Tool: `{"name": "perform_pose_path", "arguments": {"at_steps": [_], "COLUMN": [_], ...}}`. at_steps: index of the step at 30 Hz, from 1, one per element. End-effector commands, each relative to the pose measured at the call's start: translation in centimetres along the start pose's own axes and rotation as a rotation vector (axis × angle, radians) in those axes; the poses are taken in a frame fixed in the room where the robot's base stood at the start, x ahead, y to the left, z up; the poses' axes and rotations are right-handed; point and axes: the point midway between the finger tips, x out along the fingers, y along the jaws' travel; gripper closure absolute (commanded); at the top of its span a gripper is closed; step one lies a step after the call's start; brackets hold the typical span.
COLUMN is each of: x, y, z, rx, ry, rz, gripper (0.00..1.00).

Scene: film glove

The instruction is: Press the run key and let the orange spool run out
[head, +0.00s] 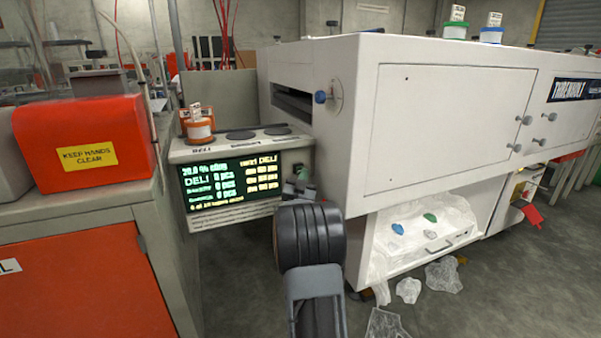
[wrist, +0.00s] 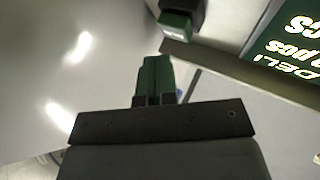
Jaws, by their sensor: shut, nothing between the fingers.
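The orange spool (head: 200,128), with a white label card on it, stands at the left on the console's top ledge. Below it is a lit screen (head: 232,182) reading DELI; part of it shows upside down in the wrist view (wrist: 292,48). A green key (wrist: 175,25) in a dark housing, likely the run key, shows there; its lettering is unreadable. In the head view, a small green patch (head: 298,170) right of the screen seems to be this key. My gripper (wrist: 156,62) is shut and empty, its green fingertips a little short of the key.
The large white machine (head: 440,110) fills the right, with a green spool (head: 455,31) and a blue spool (head: 491,36) on top. A red box (head: 80,145) marked KEEP HANDS CLEAR stands left. Clear film scraps (head: 443,275) lie on the floor.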

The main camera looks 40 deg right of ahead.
Motion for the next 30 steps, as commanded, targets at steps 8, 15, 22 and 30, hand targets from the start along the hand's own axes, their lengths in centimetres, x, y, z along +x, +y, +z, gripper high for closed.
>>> {"name": "perform_pose_path", "arguments": {"at_steps": [8, 15, 22, 30], "x": [0.0, 0.01, 0.3, 0.62], "y": [0.0, -0.01, -0.23, -0.42], "z": [0.0, 0.03, 0.43, 0.46], "rx": [0.0, 0.0, 0.0, 0.0], "ry": [0.0, 0.0, 0.0, -0.001], "rz": [0.0, 0.0, 0.0, 0.0], "gripper": [1.0, 1.0, 1.0, 1.0]}}
